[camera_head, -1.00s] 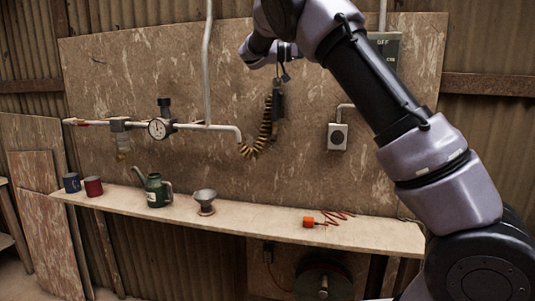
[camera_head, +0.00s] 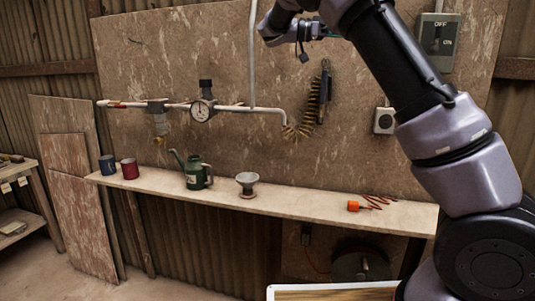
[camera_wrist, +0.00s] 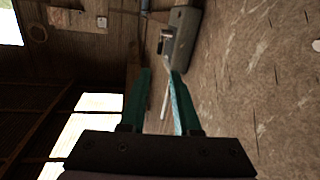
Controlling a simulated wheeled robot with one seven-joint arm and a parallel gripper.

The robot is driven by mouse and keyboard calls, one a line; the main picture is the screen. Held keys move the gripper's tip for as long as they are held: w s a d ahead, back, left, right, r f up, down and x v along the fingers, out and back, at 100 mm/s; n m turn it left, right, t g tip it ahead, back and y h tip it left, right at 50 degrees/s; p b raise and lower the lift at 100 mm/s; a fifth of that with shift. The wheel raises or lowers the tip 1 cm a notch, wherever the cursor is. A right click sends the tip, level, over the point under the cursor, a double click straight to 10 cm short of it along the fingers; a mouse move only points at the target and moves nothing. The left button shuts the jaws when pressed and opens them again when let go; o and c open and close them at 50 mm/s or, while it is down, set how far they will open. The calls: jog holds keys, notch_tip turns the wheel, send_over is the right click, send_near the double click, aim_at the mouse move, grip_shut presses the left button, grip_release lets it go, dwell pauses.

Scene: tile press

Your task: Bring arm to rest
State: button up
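My arm is raised across the right of the head view, its upper link slanting up and left in front of the wall board. My gripper (camera_head: 322,31) is high up, left of the grey ON/OFF switch box (camera_head: 438,42). In the wrist view my gripper (camera_wrist: 160,72) shows two teal fingers apart with nothing held between them. The switch box (camera_wrist: 184,38) appears past the fingertips there, beside the board.
A shelf (camera_head: 310,205) holds two mugs (camera_head: 129,169), a green watering can (camera_head: 195,172), a funnel (camera_head: 247,184) and an orange item with a coiled cord (camera_head: 353,206). A pipe with a gauge (camera_head: 201,110) and a coiled hose (camera_head: 312,103) are on the wall board.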

jog(key=s+d+f+n+y, duration=0.8)
jog(key=s+d+f+y, duration=0.15)
jog(key=d, duration=0.35)
jog(key=s+a+f+n+t+y, duration=0.2)
jog(key=s+a+n+t+y, duration=0.1)
jog(key=s, duration=0.7)
jog(key=s+a+f+n+t+y, duration=0.3)
jog(key=s+a+t+y, duration=0.2)
jog(key=s+a+y, duration=0.2)
jog(key=s+a, duration=0.2)
jog(key=a, duration=0.1)
jog(key=shift+s+f+t, duration=0.25)
jog(key=shift+s+t, duration=0.15)
